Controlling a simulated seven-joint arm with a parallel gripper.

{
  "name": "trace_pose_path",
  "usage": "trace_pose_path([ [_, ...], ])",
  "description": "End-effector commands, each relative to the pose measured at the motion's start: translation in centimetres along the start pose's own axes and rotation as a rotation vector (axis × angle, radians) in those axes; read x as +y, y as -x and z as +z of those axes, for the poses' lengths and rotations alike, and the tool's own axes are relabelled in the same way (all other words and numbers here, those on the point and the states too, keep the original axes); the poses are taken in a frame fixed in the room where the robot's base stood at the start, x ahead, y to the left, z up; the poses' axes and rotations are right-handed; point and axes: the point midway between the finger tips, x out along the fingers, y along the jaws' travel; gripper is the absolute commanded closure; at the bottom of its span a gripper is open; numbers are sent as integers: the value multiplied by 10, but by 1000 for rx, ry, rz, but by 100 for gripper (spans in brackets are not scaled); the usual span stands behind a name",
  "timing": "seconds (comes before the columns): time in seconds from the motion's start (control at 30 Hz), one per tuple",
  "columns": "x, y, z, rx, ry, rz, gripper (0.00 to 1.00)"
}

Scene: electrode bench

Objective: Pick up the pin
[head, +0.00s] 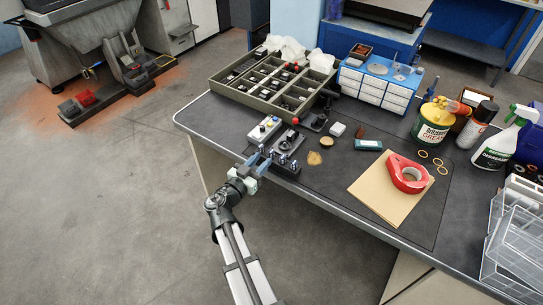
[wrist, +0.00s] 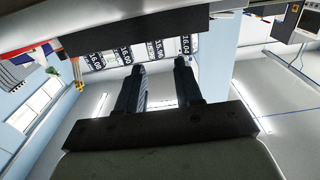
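My gripper (head: 263,160) is at the near left edge of the bench, beside a dark block (head: 287,171). Small upright parts stand on or just behind this block; they are too small to tell whether one is the pin. In the wrist view my gripper (wrist: 158,67) has its two dark fingers apart, with no object clearly seen between them. Beyond the fingertips is a row of black labels with white numbers (wrist: 154,50), seen tilted. A dark edge crosses the top of that view. I cannot make out the pin for certain in either view.
Behind the block are a light box with knobs (head: 265,129) and a compartment tray (head: 226,88).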

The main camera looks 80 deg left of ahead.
Motion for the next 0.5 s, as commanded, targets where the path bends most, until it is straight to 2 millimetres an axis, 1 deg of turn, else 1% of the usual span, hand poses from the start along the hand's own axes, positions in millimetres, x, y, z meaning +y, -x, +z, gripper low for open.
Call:
trace_pose_path([
  [0.03,0,-6,0,0,0,0,65],
  [0.1,0,-9,0,0,0,0,65],
  [0.33,1,-17,2,0,1,1,65],
  [0.5,2,-37,6,-1,1,2,65],
])
